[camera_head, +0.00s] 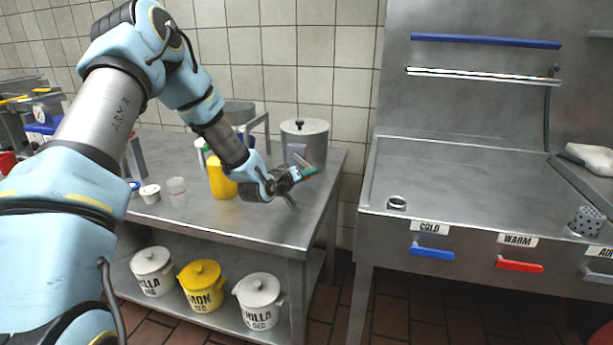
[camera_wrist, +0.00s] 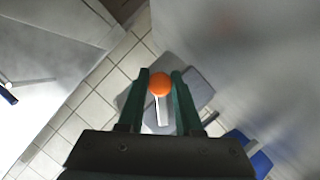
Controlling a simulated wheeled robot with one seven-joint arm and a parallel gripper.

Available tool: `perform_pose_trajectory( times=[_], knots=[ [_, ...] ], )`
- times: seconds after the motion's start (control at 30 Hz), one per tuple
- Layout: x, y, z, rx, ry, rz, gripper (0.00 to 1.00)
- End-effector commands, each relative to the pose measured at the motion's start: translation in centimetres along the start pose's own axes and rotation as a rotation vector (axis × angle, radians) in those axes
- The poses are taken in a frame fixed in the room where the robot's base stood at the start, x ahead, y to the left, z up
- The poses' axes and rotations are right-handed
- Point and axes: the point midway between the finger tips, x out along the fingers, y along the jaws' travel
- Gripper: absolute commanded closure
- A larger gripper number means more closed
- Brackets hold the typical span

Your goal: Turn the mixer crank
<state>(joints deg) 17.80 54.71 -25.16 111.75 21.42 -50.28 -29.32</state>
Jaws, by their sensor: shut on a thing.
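My gripper (camera_wrist: 160,88) shows in the wrist view with its two green fingers closed on a round orange knob (camera_wrist: 160,84). A short pale metal bar (camera_wrist: 162,112) runs from the knob back between the fingers, and it looks like the crank arm. A grey plate-like part (camera_wrist: 200,88) lies behind the knob. In the head view my gripper (camera_head: 308,172) is over the right end of the steel table, in front of a lidded metal pot (camera_head: 310,132). The knob is hidden there, and I cannot tell which body is the mixer.
The steel table (camera_head: 255,222) holds a yellow container (camera_head: 218,180) and small cups left of my gripper. Lidded tubs (camera_head: 259,298) stand on its lower shelf. A steel sink unit (camera_head: 455,180) with coloured handles stands to the right, across a gap.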

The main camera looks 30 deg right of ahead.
Motion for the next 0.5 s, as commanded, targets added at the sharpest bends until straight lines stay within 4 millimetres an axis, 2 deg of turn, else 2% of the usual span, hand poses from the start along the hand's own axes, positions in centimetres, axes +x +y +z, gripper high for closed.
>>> perform_pose_trajectory(
  times=[0.23, 0.5],
  knots=[
    [0.1, -0.2, 0.2, 0.021, -0.001, -0.007, 1.00],
    [0.1, -1.6, 0.4, 0.218, -0.001, -0.089, 1.00]
  ],
)
